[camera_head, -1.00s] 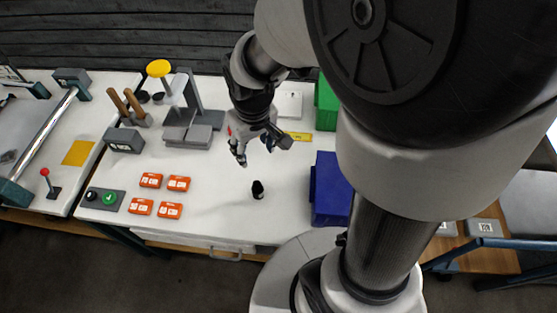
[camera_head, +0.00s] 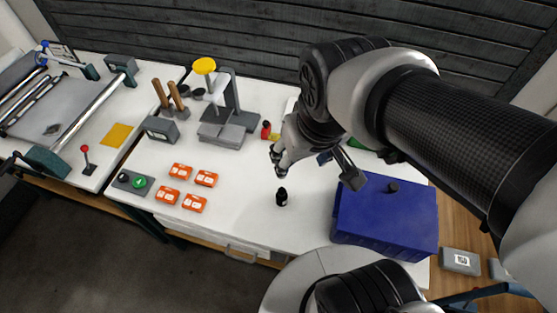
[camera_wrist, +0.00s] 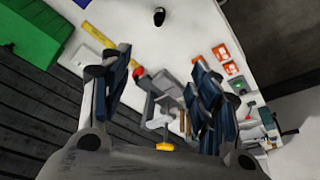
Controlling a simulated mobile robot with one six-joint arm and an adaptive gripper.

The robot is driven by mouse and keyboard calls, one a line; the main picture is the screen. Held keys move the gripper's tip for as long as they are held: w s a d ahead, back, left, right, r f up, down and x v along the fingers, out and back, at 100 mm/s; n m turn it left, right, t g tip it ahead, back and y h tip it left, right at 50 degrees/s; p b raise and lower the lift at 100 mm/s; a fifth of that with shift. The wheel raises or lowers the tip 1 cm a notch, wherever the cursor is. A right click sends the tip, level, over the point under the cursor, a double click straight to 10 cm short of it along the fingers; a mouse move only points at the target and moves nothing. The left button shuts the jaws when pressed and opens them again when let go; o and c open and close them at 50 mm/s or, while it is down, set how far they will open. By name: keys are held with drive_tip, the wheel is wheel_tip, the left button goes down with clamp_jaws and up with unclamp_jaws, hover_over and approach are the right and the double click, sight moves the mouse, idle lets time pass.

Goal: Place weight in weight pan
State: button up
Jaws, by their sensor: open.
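A small black object (camera_head: 281,197), perhaps the weight, stands upright on the white table. It also shows at the top of the wrist view (camera_wrist: 158,17). A grey device with a column and a yellow top (camera_head: 204,66) stands farther back on the table. Flat grey plates (camera_head: 222,132) at its foot may be the weight pan; I cannot tell for sure. My gripper (camera_head: 316,168) is open and empty, above the table, behind and to the right of the black object. In the wrist view its fingers (camera_wrist: 163,68) are apart, with the device beyond them.
Several orange packets (camera_head: 180,171) lie left of the black object. A blue box (camera_head: 385,215) stands at the right, close to my gripper. A small grey box (camera_head: 160,129), wooden handles (camera_head: 178,97) and a button panel (camera_head: 132,182) are at the left. White table around the black object is clear.

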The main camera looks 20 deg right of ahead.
drive_tip(key=w+f+g, duration=0.2)
drive_tip(key=w+f, duration=0.4)
drive_tip(key=w, duration=0.1)
drive_tip(key=n+p, duration=0.1)
hover_over(282, 197)
wheel_tip(282, 197, down, 9)
drive_tip(key=shift+n+g, duration=0.4)
drive_tip(key=shift+g, duration=0.4)
drive_tip(key=f, duration=0.6)
drive_tip(key=w+f+b, duration=0.1)
drive_tip(key=f, duration=0.5)
drive_tip(key=f+b, duration=0.1)
drive_tip(key=f, duration=0.6)
drive_tip(key=shift+w, duration=0.25)
drive_tip(key=f, duration=0.1)
drive_tip(key=f+b, duration=0.1)
drive_tip(key=f, duration=0.1)
drive_tip(key=f+b, duration=0.1)
drive_tip(key=f, duration=0.1)
drive_tip(key=shift+s+d, duration=0.1)
drive_tip(key=shift+s, duration=0.25)
drive_tip(key=shift+f, duration=0.35)
drive_tip(key=shift+c, duration=0.2)
clamp_jaws()
